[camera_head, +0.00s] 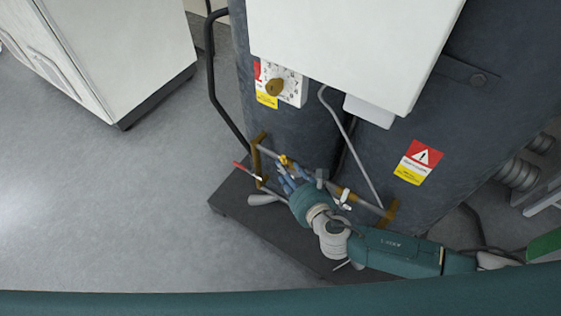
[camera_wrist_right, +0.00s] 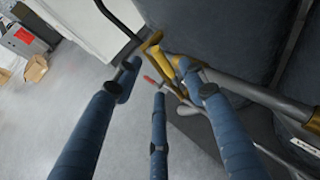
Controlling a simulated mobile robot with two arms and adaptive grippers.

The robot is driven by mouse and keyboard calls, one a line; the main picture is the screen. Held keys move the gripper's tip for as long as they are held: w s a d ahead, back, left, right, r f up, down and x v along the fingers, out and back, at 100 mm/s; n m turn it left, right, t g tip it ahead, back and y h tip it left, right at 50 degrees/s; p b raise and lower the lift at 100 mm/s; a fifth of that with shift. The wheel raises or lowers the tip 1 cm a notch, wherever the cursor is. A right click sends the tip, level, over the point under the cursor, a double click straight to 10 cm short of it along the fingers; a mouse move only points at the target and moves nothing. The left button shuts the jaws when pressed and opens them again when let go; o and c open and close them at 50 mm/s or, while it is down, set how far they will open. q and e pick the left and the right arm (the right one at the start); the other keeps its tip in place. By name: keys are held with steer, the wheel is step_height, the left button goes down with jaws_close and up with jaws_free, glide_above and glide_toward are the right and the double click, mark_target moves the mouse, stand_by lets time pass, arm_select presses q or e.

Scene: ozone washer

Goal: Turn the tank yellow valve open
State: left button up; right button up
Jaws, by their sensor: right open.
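My right gripper (camera_head: 287,180) reaches in from the lower right and sits at the pipe along the front of the dark tank. A small yellow valve part (camera_head: 285,160) shows on this pipe, just beyond the fingertips. In the right wrist view the blue fingers (camera_wrist_right: 158,78) are spread apart, with yellow parts (camera_wrist_right: 172,69) around and beyond their tips. The right finger overlaps the pipe there, so I cannot tell if it touches the valve. A red-tipped lever (camera_head: 241,166) sticks out left of the fingers. My left gripper is not in view.
Yellow-brown brackets (camera_head: 258,152) hold the pipe to the tank (camera_head: 300,135). A dial with a brown-yellow knob (camera_head: 275,88) is above. The tank stands on a dark base plate (camera_head: 232,200).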

steer(key=shift+x, duration=3.05)
steer(key=shift+d+f, duration=0.1)
steer(key=c, duration=1)
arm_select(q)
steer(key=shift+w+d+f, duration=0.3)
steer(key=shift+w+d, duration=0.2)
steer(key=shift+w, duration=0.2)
arm_select(e)
jaws_close()
